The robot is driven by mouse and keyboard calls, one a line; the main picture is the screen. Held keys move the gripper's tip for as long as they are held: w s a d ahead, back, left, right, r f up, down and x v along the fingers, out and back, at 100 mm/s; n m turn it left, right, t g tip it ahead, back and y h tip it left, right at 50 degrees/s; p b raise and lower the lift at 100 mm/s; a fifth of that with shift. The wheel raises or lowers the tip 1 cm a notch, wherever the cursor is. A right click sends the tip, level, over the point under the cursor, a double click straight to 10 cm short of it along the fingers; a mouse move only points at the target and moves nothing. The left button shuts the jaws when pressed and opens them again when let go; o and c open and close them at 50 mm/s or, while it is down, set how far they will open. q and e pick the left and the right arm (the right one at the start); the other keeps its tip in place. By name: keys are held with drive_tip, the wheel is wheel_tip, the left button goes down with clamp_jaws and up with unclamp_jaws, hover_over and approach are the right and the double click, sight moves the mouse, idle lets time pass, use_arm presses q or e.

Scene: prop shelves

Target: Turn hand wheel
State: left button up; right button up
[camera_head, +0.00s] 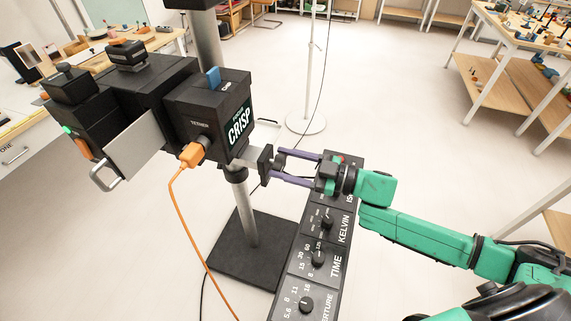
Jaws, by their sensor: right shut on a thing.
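A black hand wheel (265,162) is at the end of a short grey piece on the side of the camera stand, below the black camera body (208,105). My right arm comes in from the right. Its gripper (276,165) has its two purple fingers on the hand wheel, shut on it from the right. The fingertips partly cover the wheel, so its full shape does not show. My left gripper is not in view.
A black panel with dials (318,258) runs beneath the right gripper. An orange cable (188,215) hangs from the camera. The stand's post rises from a black base plate (228,262). Tables stand at the back left and right, with open floor between.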

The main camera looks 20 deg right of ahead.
drive_tip(key=n+b, duration=0.1)
drive_tip(key=n, duration=0.2)
drive_tip(key=n+b, duration=0.1)
drive_tip(key=n, duration=0.2)
drive_tip(key=shift+s+f, duration=0.1)
drive_tip(key=shift+f, duration=0.1)
drive_tip(key=shift+a, duration=0.1)
idle(0.3)
drive_tip(key=o, duration=1.4)
drive_tip(key=shift+c, duration=0.2)
drive_tip(key=shift+r, duration=0.1)
drive_tip(key=shift+s+d+b, duration=0.25)
drive_tip(key=shift+d+b, duration=0.15)
drive_tip(key=shift+d, duration=0.1)
drive_tip(key=v, duration=1.3)
drive_tip(key=shift+s+d+p, duration=0.25)
drive_tip(key=shift+s+p, duration=0.05)
drive_tip(key=shift+p, duration=0.1)
